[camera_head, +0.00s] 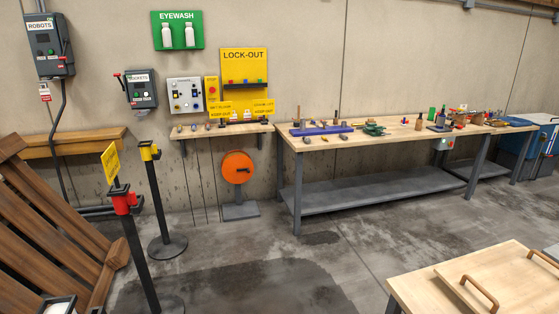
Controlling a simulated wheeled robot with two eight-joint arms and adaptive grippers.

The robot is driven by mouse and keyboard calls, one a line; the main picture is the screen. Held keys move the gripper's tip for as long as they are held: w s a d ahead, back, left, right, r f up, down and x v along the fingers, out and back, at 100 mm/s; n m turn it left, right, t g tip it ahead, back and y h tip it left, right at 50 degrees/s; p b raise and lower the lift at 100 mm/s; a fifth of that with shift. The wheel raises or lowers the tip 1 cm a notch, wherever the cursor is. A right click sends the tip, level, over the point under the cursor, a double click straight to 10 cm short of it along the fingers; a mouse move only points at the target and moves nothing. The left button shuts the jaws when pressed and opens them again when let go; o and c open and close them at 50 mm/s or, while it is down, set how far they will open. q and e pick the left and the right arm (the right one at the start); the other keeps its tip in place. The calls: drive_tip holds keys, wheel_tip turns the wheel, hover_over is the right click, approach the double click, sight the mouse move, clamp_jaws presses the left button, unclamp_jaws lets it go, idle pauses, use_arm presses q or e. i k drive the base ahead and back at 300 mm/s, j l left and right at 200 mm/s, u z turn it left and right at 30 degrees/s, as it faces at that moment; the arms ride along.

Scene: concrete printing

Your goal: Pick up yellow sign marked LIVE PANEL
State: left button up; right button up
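Two small yellow signs stand side by side on the narrow wall shelf (207,132), under the yellow LOCK-OUT board (243,68). The left sign (220,108) and the right sign (263,106) both seem to end in "KEEP OUT"; their top lines are too small to read surely. Another yellow sign (110,163) stands tilted on top of a black post with a red head (125,203); its lettering is not legible. I cannot tell which sign reads LIVE PANEL. Neither of my grippers can be made out in the head view.
A second black post (155,195) with a yellow head stands behind. Wooden slatted pallets (45,225) lean at left. A long workbench (380,143) holds tools along the wall. A wooden table (500,285) is at bottom right. The concrete floor between is clear.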

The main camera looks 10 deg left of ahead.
sight(110, 161)
drive_tip(key=i+j+u, duration=0.15)
drive_tip(key=i+u, duration=0.15)
drive_tip(key=i, duration=0.4)
drive_tip(key=i+u, duration=0.35)
drive_tip(key=i, duration=0.35)
drive_tip(key=i+l+u, duration=0.3)
drive_tip(key=i, duration=0.4)
